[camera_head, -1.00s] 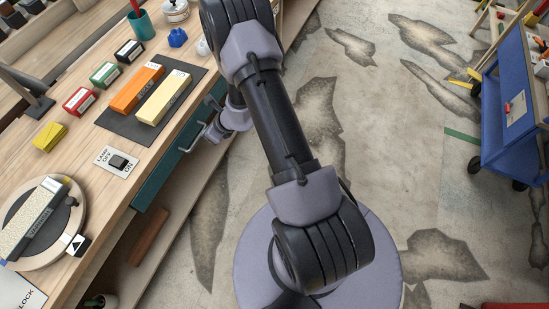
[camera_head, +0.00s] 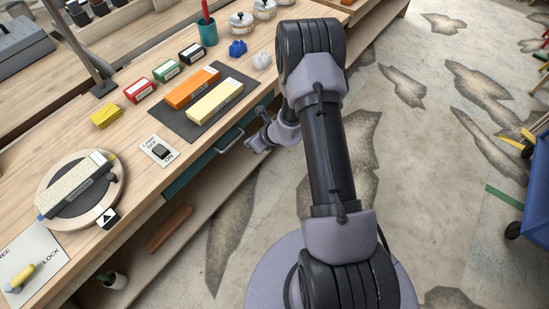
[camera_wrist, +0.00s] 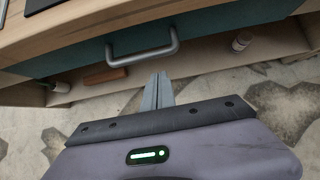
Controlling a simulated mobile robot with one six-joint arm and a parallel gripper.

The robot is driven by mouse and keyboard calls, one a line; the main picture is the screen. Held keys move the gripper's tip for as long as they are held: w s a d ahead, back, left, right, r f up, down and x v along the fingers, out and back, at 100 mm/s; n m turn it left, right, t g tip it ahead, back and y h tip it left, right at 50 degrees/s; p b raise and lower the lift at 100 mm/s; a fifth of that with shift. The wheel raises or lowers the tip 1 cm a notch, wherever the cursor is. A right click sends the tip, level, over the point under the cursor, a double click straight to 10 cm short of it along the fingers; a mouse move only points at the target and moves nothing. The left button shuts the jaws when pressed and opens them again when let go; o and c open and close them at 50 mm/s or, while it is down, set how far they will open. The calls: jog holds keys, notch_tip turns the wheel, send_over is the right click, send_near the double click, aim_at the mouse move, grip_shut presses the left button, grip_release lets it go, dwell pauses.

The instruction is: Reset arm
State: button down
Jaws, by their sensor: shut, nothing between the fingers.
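My gripper (camera_wrist: 158,90) is shut and empty in the wrist view, its two grey fingers together. It points at the bench front, just below the metal handle (camera_wrist: 142,52) of a teal drawer (camera_wrist: 200,38). In the head view my gripper (camera_head: 252,145) shows small and partly hidden by my own arm, beside the drawer handle (camera_head: 229,139). My arm is bent out over the floor, off the bench edge. I cannot tell whether the fingers touch the handle; a gap seems to show in the wrist view.
The wooden bench (camera_head: 60,160) holds a round turntable (camera_head: 80,190) with a stone, orange (camera_head: 192,88) and cream (camera_head: 215,101) blocks on a dark mat, small boxes and a lamp switch (camera_head: 160,150). A lower shelf bears a brown block (camera_head: 169,229). A blue cart (camera_head: 535,190) stands right; floor between is clear.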

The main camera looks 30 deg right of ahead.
jog(key=p+v, duration=0.3)
jog(key=v, duration=0.8)
jog(key=s+a+r+n+y, duration=0.2)
jog(key=a+r+n, duration=0.55)
jog(key=r, duration=0.35)
jog(key=s+a+r+n+y, duration=0.1)
jog(key=s+a+r+n, duration=0.1)
jog(key=a+r+n, duration=0.75)
jog(key=s+a+r+n+g, duration=0.25)
jog(key=s+r+n, duration=0.25)
jog(key=s+r, duration=0.6)
jog(key=s+d+n+t+h, duration=0.1)
jog(key=s+d+n+h, duration=0.2)
jog(key=s, duration=0.5)
jog(key=shift+s+d+r+n+h, duration=0.3)
jog(key=shift+r+n+h, duration=0.2)
jog(key=shift+n, duration=0.5)
